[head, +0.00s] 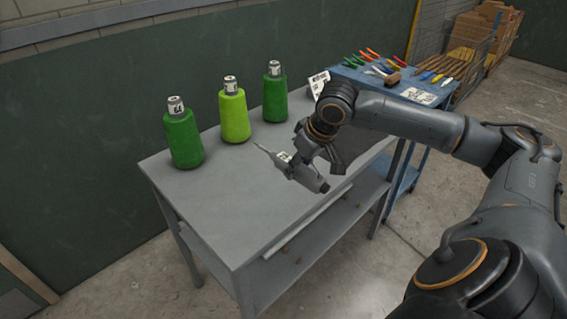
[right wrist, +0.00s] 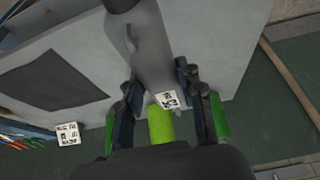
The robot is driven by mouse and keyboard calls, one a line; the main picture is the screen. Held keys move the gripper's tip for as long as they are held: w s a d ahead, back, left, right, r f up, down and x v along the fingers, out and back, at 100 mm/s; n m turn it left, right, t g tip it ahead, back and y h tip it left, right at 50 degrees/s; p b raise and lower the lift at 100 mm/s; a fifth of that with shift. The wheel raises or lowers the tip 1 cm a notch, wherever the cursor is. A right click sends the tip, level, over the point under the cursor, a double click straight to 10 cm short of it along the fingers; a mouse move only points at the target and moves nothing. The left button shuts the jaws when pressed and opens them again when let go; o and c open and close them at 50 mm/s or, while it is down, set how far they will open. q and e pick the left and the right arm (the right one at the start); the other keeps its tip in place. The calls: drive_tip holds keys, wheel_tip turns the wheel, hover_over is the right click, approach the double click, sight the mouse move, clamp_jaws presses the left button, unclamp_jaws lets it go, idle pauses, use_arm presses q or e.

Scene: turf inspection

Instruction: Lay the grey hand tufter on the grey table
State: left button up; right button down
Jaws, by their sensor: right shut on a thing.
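The grey hand tufter (head: 309,178) is over the front right part of the grey table (head: 230,215) in the head view, its thin tip pointing to the upper left. My right gripper (head: 307,160) is shut on it. In the right wrist view the tufter (right wrist: 150,50) sits between the two fingers of my right gripper (right wrist: 163,95), and a white printed tag shows on its body. I cannot tell whether the tufter touches the tabletop. My left gripper is not in view.
A blue cart (head: 350,72) with coloured hand tools stands behind to the right. The table's front left is clear.

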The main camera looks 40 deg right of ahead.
drive_tip(key=p, duration=0.2)
approach(260, 186)
drive_tip(key=shift+w+a+f+p, duration=0.1)
drive_tip(key=shift+w+f+p, duration=0.1)
drive_tip(key=shift+w+p, duration=0.15)
drive_tip(key=shift+w+f+p, duration=0.2)
drive_tip(key=shift+w, duration=0.25)
drive_tip(key=shift+w+f, duration=0.4)
drive_tip(key=shift+f, duration=0.15)
wheel_tip(260, 186, down, 3)
drive_tip(key=shift+a+r+p, duration=0.1)
drive_tip(key=shift+p, duration=0.6)
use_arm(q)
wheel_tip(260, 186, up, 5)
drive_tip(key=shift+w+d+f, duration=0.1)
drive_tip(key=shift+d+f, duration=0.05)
use_arm(e)
drive_tip(key=shift+f, duration=0.25)
drive_tip(key=c, duration=0.8)
unclamp_jaws()
drive_tip(key=shift+f, duration=0.15)
drive_tip(key=shift+c, duration=0.2)
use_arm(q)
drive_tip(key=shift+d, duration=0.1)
